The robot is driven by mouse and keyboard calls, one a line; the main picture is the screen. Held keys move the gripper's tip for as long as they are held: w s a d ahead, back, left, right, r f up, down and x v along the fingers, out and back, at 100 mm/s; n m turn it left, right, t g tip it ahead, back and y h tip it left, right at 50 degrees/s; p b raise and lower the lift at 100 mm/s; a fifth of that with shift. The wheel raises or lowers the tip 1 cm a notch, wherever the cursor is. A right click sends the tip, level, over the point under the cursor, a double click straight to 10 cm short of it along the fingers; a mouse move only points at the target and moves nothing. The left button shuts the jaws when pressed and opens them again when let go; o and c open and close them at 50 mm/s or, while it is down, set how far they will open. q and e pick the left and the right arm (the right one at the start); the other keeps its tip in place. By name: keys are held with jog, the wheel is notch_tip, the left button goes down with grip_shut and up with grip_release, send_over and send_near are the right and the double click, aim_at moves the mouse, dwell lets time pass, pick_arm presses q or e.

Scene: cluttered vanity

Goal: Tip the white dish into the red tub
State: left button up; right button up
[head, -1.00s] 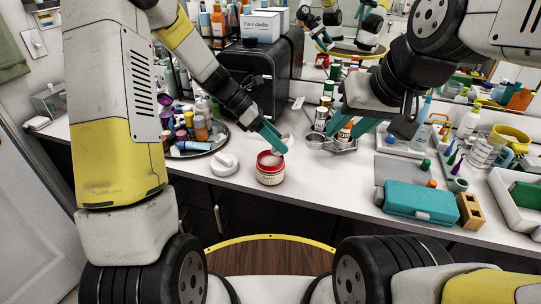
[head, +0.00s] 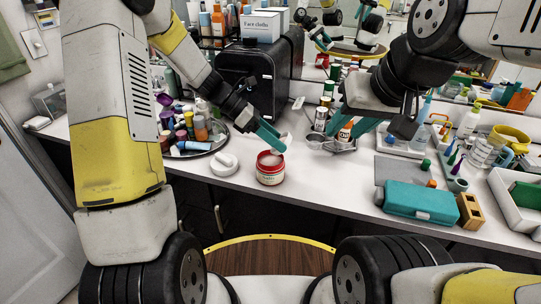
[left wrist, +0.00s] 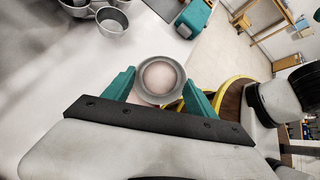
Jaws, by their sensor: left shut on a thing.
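The red tub (head: 270,176) stands open and upright near the table's front edge, with pale contents at its mouth. My left gripper (head: 272,138) is right above and behind it, shut on the white dish (head: 286,139). In the head view a finger hides most of the dish. In the left wrist view the dish (left wrist: 160,62) shows as a round pale rim with a pinkish inside, between both teal fingertips (left wrist: 160,90).
A white lid (head: 223,164) lies left of the tub. A round dark tray (head: 205,147) of bottles is behind it. A teal case (head: 420,202) and wooden block (head: 470,210) are at right. A black cabinet (head: 262,80) stands behind.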

pick_arm(q)
jog(key=shift+a, duration=0.1)
dwell(0.4)
jog(key=shift+h, duration=0.3)
jog(key=shift+a, duration=0.1)
jog(key=shift+r+h, duration=0.1)
jog(key=shift+h, duration=0.2)
jog(key=shift+a, duration=0.1)
dwell(0.4)
jog(key=shift+h, duration=0.3)
jog(key=shift+a, duration=0.1)
dwell(0.6)
jog(key=shift+w+h, duration=0.1)
jog(key=shift+h, duration=0.2)
